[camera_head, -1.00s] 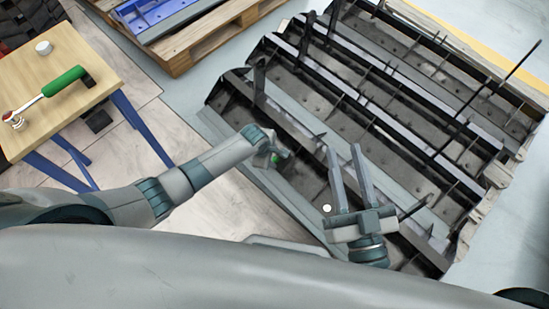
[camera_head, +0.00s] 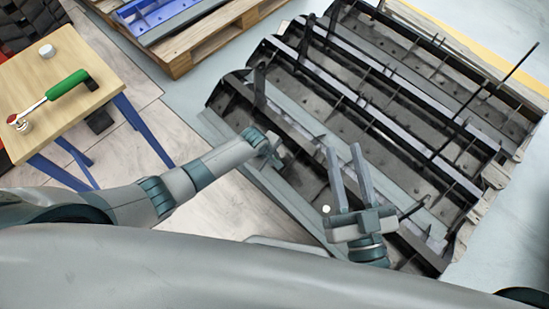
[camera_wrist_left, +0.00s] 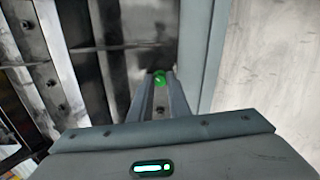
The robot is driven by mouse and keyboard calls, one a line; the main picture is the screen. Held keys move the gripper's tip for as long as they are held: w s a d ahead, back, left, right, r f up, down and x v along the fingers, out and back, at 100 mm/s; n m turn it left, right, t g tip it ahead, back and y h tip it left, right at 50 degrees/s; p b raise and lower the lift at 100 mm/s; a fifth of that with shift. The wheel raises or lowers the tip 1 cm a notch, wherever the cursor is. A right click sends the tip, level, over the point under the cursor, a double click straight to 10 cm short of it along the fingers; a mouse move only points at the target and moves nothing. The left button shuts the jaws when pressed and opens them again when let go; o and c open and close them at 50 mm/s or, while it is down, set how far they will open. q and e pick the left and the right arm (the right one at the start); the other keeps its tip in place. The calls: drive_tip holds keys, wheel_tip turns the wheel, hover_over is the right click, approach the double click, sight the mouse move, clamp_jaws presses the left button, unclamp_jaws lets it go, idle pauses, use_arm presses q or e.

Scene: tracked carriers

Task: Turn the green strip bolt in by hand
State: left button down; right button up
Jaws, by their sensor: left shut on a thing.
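The green strip bolt (camera_wrist_left: 159,78) shows in the left wrist view as a small green head between the tips of my left gripper (camera_wrist_left: 160,88). The gripper is shut on it, at the grey strip along the near edge of the dark carrier. In the head view my left gripper (camera_head: 274,156) is over that near edge, and its wrist hides the bolt. How deep the bolt sits cannot be told. My right gripper (camera_head: 344,172) is open and empty above the carrier, its two long fingers apart.
The dark ribbed carrier (camera_head: 350,110) fills the right side, with thin upright rods on it. A wooden table (camera_head: 75,62) at the left holds a green-handled ratchet tool (camera_head: 66,84) and a small white round object (camera_head: 45,50). A pallet (camera_head: 205,45) with blue parts stands behind.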

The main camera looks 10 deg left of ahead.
use_arm(q)
drive_tip(key=m, duration=0.5)
drive_tip(key=shift+p, duration=0.4)
drive_tip(key=shift+m, duration=0.3)
drive_tip(key=shift+m, duration=0.3)
drive_tip(key=m, duration=0.6)
drive_tip(key=shift+m+p, duration=0.3)
drive_tip(key=shift+m, duration=1)
